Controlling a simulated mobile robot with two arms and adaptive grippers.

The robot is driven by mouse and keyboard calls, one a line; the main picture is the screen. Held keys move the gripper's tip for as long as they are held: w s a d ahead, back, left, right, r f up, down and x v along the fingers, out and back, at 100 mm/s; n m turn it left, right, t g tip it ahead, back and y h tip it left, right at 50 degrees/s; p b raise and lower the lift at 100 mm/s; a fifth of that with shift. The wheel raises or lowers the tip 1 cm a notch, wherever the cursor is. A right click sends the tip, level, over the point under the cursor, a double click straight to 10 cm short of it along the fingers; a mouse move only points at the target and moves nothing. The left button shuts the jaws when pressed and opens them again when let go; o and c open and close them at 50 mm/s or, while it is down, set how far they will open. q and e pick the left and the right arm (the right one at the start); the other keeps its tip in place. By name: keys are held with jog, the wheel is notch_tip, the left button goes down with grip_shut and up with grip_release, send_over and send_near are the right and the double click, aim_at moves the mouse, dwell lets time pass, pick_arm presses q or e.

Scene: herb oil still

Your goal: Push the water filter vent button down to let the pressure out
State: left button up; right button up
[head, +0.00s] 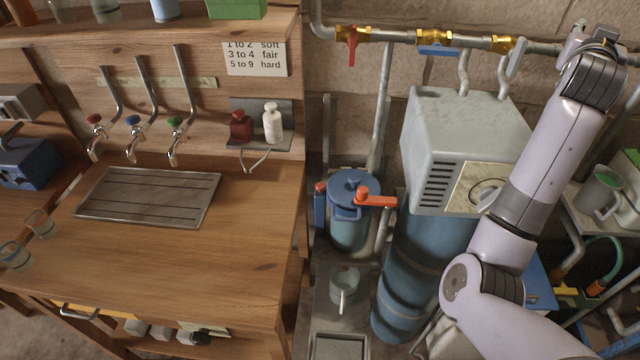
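The water filter stands low against the wall, with a blue cap (354,186) over a pale blue bowl (350,234). An orange-red lever (375,200) sticks out to the right from its front. A small dark raised spot (352,183) on top of the cap may be the vent button; it is too small to tell. A slim blue piece with a red top (320,188) stands at the cap's left. My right gripper (594,43) is at the upper right, by the wall pipe, far from the filter; its fingers cannot be made out. My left gripper is out of view.
A grey softener head (463,125) on a blue tank (400,295) stands right of the filter, between it and my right arm. Pipes with red and blue valve handles (437,50) run above. The wooden counter (190,260) is at left.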

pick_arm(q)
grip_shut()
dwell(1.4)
